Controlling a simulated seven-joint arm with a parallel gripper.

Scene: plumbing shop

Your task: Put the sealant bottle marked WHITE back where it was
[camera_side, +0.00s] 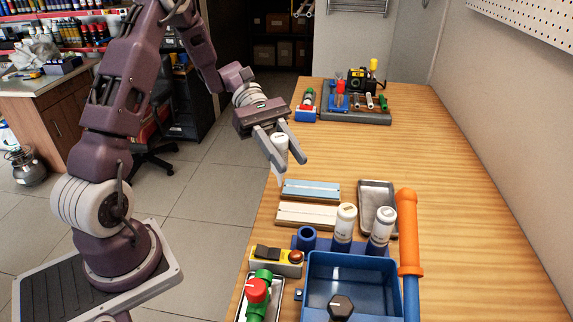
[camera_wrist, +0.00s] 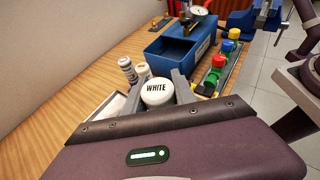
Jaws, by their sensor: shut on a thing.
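My gripper (camera_side: 293,160) is shut on the sealant bottle marked WHITE (camera_side: 280,142), above the table's left edge in the side view. The bottle's pale nozzle points down. Its round cap, lettered WHITE, faces up between the fingers in the wrist view (camera_wrist: 157,92). A blue rack has an empty round holder (camera_side: 307,236) at its left. Two other white bottles, a middle one (camera_side: 345,222) and a right one (camera_side: 381,226), stand in the rack. Their labels are too small to read.
A blue bin (camera_side: 350,270) stands directly in front of the rack. An orange-handled tool (camera_side: 408,230) rises at its right. Two flat blocks (camera_side: 310,190) and a grey tray (camera_side: 377,196) lie behind the rack. A switch box (camera_side: 275,261) sits left. The table's middle is clear.

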